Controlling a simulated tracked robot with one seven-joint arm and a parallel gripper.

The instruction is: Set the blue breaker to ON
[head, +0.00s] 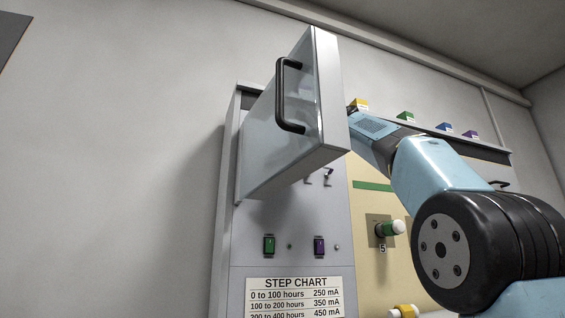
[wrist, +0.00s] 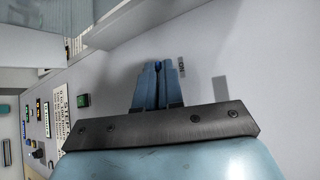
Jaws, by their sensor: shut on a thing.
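In the wrist view my gripper (wrist: 160,66) has its blue fingers close together against a pale panel (wrist: 215,58). They are shut on a small part there that appears to be the blue breaker. The fingers hide most of it, so its ON or OFF position cannot be told. A small label strip (wrist: 181,67) is just right of the fingertips. In the head view my arm reaches behind the open cabinet door (head: 328,95), which hides my gripper and the breaker.
The open door has a black handle (head: 284,95) and juts out left of my arm. Below are a green switch (head: 269,245), a purple switch (head: 319,246) and a step chart (head: 295,296).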

